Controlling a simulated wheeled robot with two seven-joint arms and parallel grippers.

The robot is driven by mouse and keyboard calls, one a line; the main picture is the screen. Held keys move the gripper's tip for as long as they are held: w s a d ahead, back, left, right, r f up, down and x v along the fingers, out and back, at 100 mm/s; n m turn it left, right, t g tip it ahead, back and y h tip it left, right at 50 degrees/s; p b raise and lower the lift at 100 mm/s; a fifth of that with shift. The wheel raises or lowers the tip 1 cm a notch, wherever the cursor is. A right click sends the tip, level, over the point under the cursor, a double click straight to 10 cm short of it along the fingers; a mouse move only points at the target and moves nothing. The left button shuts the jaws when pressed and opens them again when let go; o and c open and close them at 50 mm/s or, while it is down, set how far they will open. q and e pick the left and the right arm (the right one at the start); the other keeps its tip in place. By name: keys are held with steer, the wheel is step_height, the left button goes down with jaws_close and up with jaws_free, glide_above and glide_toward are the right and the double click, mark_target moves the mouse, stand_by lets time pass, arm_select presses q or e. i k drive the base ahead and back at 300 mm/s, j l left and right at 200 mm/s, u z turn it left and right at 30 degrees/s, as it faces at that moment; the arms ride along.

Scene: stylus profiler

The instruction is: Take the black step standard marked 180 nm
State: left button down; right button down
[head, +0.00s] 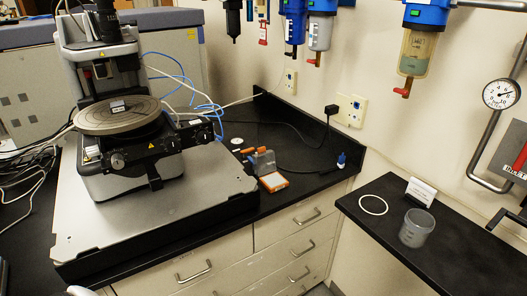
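A stylus profiler (128,165) stands on a grey plate at the left, with a round grey stage (90,120). A small block with a pale face and dark parts (117,106) sits on the stage below the dark head. Its marking is too small to read, so I cannot tell whether it is the 180 nm step standard. No other black piece with a readable 180 nm mark shows.
An orange-and-grey holder (262,162) and an orange-edged white box (273,182) lie right of the profiler. The right bench holds a white ring (373,205), a clear cup (416,228) and a white card (421,191). Cables (205,110) run behind the profiler.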

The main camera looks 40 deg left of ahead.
mark_target(119, 106)
steer(key=u, duration=2.05)
